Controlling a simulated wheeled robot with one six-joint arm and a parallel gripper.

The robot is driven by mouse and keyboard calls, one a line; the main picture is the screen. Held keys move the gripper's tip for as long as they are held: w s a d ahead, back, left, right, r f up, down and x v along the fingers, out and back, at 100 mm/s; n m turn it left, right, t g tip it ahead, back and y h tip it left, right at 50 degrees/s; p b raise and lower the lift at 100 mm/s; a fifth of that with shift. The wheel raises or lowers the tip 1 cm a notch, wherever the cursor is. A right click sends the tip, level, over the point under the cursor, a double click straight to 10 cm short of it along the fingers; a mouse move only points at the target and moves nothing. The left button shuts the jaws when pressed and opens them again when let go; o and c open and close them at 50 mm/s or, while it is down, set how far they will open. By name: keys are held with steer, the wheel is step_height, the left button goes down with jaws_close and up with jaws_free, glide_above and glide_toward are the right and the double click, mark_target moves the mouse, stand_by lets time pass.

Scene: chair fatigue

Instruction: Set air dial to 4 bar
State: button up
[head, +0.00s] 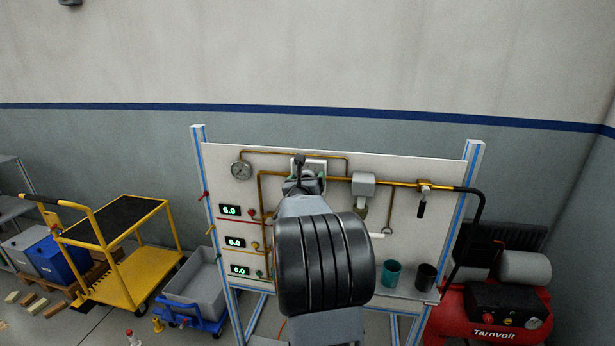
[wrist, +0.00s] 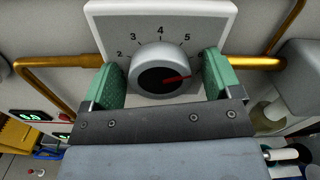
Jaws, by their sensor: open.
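My gripper (wrist: 162,76) is open, with one green-padded finger on each side of the knob. I cannot tell whether the pads touch it. In the head view my gripper (head: 303,182) is in front of the plate (head: 315,166), and my arm hides the knob.
Brass pipes (wrist: 70,62) run left and right of the plate. On the panel (head: 400,165) are a round gauge (head: 241,170) and several digital displays (head: 230,211); the top one reads 6.0. A red compressor (head: 495,315) stands right; a yellow cart (head: 120,255) stands left.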

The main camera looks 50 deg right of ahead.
steer(key=shift+w+d, duration=0.3)
steer(key=shift+d, duration=0.2)
steer(key=c, duration=0.9)
